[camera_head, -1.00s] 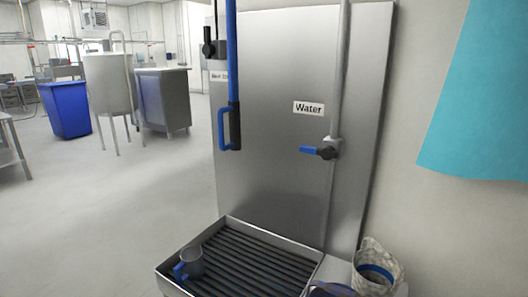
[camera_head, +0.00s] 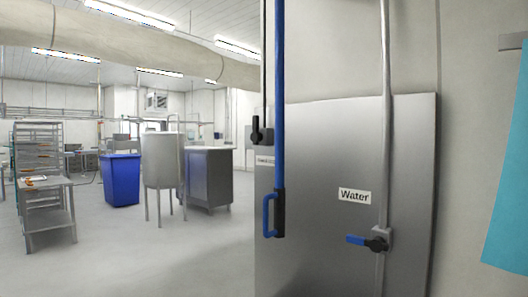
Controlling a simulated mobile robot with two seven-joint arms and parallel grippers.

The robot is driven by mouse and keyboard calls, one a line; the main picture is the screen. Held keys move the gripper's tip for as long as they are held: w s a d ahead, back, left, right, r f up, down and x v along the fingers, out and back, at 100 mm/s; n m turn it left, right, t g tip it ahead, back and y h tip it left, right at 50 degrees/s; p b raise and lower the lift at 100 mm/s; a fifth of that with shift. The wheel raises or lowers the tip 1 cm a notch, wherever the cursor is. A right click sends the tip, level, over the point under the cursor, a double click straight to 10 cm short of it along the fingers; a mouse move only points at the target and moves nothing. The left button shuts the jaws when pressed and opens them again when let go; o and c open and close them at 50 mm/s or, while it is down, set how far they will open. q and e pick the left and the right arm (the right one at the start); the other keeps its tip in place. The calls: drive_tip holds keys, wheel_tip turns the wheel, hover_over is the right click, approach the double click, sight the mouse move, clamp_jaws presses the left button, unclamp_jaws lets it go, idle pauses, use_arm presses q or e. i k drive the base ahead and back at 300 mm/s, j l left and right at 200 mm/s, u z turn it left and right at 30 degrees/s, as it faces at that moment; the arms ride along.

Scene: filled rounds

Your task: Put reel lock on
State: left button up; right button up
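I cannot tell for certain which part is the reel lock. A black lever (camera_head: 256,129) on a small grey box (camera_head: 262,143) sits at the upper left edge of the steel wall panel (camera_head: 330,125). A label (camera_head: 265,160) below it is too small to read fully. A blue hose (camera_head: 280,90) hangs straight down in front of the panel and ends in a blue and black handle (camera_head: 274,214). Any reel above is out of view. Neither of my grippers shows.
A vertical pipe (camera_head: 385,80) carries a blue-handled valve (camera_head: 370,242) below a "Water" label (camera_head: 354,196). A turquoise sheet (camera_head: 510,180) hangs at right. A blue bin (camera_head: 120,180), a steel vat (camera_head: 163,165), a cabinet (camera_head: 209,175) and a rack (camera_head: 40,150) stand left. Floor between is clear.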

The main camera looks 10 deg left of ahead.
sight(256, 136)
drive_tip(key=i+j+u, duration=0.15)
drive_tip(key=j, duration=0.2)
drive_tip(key=j+u, duration=0.15)
drive_tip(key=j, duration=0.2)
drive_tip(key=i+j+u, duration=0.15)
drive_tip(key=j, duration=0.15)
drive_tip(key=i+j+u, duration=0.15)
drive_tip(key=j, duration=0.15)
drive_tip(key=i+j+u, duration=0.85)
drive_tip(key=i, duration=0.35)
drive_tip(key=i+j+u, duration=0.2)
drive_tip(key=i, duration=0.35)
drive_tip(key=i+z, duration=0.35)
drive_tip(key=i, duration=0.2)
drive_tip(key=i+j+z, duration=0.1)
drive_tip(key=i+z, duration=0.25)
drive_tip(key=i, duration=0.2)
drive_tip(key=i+z, duration=0.2)
drive_tip(key=z, duration=0.2)
drive_tip(key=i+j+z, duration=0.1)
drive_tip(key=i+z, duration=0.15)
drive_tip(key=z, duration=0.15)
drive_tip(key=i+j+z, duration=0.1)
drive_tip(key=z, duration=0.3)
drive_tip(key=i+j+z, duration=0.1)
drive_tip(key=z, duration=0.25)
drive_tip(key=i+j+z, duration=0.2)
drive_tip(key=z, duration=0.2)
drive_tip(key=i+j+z, duration=0.15)
drive_tip(key=z, duration=0.2)
